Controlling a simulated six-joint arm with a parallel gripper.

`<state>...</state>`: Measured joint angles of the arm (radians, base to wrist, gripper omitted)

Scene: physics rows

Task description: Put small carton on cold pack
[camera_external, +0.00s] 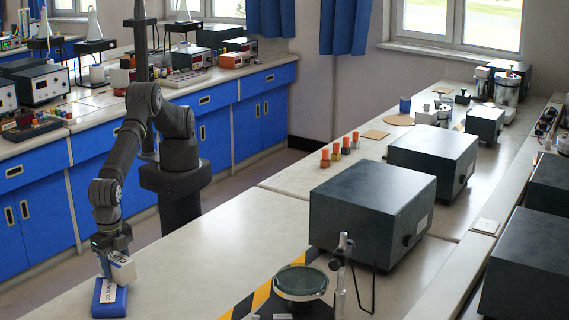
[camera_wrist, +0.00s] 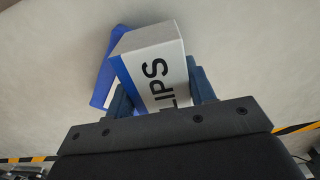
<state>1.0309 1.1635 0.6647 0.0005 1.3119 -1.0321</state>
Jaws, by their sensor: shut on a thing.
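The cold pack (camera_external: 110,301) is a blue pad with a white label, lying on the near left part of the light table; in the wrist view its blue edge (camera_wrist: 104,82) shows behind and left of the carton. The small carton (camera_external: 123,270) is a white box, with a blue side and the letters "LIPS" in the wrist view (camera_wrist: 157,75). My gripper (camera_external: 111,262) is shut on the carton, with its fingers (camera_wrist: 162,95) on either side of it. The carton is tilted and is just above or touching the cold pack; I cannot tell which.
A round green-topped dish on a stand (camera_external: 300,282) and a dark grey box (camera_external: 372,212) stand to the right on the table. Yellow-black tape (camera_external: 262,297) marks the table near the stand. The table between my arm and the tape is clear.

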